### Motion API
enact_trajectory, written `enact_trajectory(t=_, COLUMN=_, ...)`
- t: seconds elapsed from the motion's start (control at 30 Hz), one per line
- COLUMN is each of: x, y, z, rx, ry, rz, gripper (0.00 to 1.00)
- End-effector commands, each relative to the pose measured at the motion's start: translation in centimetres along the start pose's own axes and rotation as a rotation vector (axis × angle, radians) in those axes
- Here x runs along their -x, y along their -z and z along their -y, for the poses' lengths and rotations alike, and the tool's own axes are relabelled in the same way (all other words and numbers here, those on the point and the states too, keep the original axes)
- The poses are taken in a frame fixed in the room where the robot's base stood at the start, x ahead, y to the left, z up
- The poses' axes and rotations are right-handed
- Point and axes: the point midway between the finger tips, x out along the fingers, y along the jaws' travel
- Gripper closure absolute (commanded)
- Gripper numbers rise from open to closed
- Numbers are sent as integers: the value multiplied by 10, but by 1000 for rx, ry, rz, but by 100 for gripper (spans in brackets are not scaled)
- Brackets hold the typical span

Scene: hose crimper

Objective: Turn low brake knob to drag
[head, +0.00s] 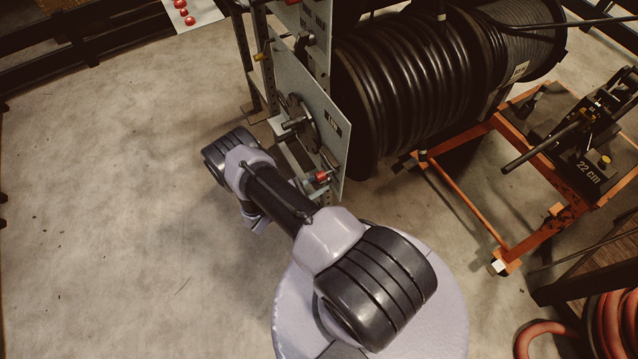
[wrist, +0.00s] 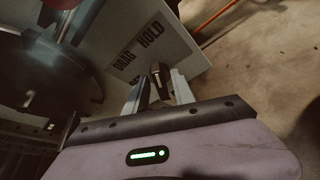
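In the wrist view, a pale panel (wrist: 176,45) carries black words reading DRAG and HOLD. A third word lower down is partly hidden. A small dark knob or lever with a tan end (wrist: 156,72) shows between the two pale fingers of my gripper (wrist: 158,88). The fingers are apart; I cannot tell whether they touch it. Which word it points at is unclear. In the head view, the grey panel (head: 310,88) has a dark label that seems to read LOW (head: 333,122), and a red-and-metal fitting (head: 321,177) near its lower edge.
A dark disc with a hub (head: 297,121) juts from the panel; a large dark disc (wrist: 40,65) shows left in the wrist view. Black hose reels (head: 410,85) stand behind the panel. An orange frame (head: 470,205) is at right. The floor at left is clear.

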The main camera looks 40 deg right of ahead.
Motion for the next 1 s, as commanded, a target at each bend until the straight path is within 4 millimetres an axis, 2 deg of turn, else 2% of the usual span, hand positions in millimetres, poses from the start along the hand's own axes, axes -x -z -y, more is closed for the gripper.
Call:
enact_trajectory(t=0.03, x=0, y=0, z=0, rx=0, ry=0, rz=0, gripper=82)
enact_trajectory(t=0.13, x=0, y=0, z=0, rx=0, ry=0, rz=0, gripper=100)
enact_trajectory(t=0.57, x=0, y=0, z=-2, rx=72, ry=30, rz=-1, gripper=100)
enact_trajectory(t=1.0, x=0, y=2, z=-6, rx=418, ry=176, rz=-1, gripper=100)
